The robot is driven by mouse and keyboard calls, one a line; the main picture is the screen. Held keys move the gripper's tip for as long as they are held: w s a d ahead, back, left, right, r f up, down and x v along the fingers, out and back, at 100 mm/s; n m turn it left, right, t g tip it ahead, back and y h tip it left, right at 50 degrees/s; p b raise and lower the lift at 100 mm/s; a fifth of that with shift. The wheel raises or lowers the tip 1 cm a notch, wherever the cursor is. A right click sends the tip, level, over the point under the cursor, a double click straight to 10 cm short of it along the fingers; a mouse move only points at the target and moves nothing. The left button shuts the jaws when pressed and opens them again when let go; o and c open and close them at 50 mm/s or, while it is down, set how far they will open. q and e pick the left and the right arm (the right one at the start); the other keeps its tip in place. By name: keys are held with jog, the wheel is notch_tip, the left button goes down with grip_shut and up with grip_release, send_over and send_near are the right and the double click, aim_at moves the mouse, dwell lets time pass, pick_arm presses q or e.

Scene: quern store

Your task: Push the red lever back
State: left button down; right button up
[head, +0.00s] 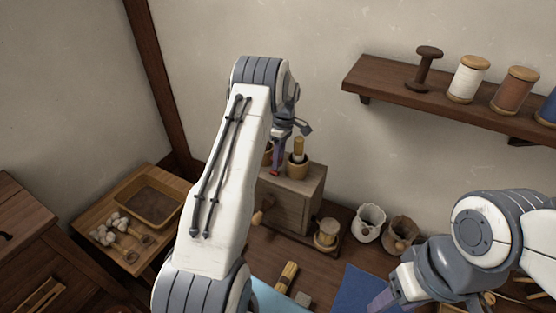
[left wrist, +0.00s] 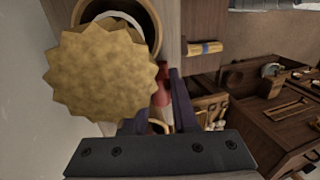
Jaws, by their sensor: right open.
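The red lever (left wrist: 161,88) shows as a small red piece in the left wrist view, partly hidden behind a jagged yellow-brown disc. In the head view only a bit of red (head: 274,172) shows below my left gripper (head: 279,154), at the wooden box. My left gripper (left wrist: 160,112) has dark purple fingers a little apart, with the red lever appearing between or just beyond them. The left fingertip is hidden, so I cannot tell whether they touch it. My right gripper (head: 382,301) is open at the bottom edge of the head view, far from the lever.
The wooden box (head: 301,205) carries a cup with a brush (head: 298,160), close to my left fingers. A shelf (head: 400,86) with spools is on the wall at right. A tray (head: 150,203) stands at left. Pots (head: 370,222) and a blue cloth (head: 354,288) lie on the bench.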

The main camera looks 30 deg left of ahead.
pick_arm(q)
jog(key=shift+w+f+g, duration=0.1)
jog(key=shift+w+g, duration=0.2)
jog(key=shift+g, duration=0.1)
jog(key=shift+w+f+g, duration=0.1)
jog(key=shift+g, duration=0.2)
jog(key=shift+w+f+g+b, duration=0.2)
jog(key=shift+g+b, duration=0.1)
jog(key=shift+r+g+b, duration=0.1)
jog(key=shift+g+b, duration=0.2)
jog(key=shift+b, duration=0.1)
jog(key=shift+r, duration=0.1)
jog(key=c, duration=0.7)
grip_release()
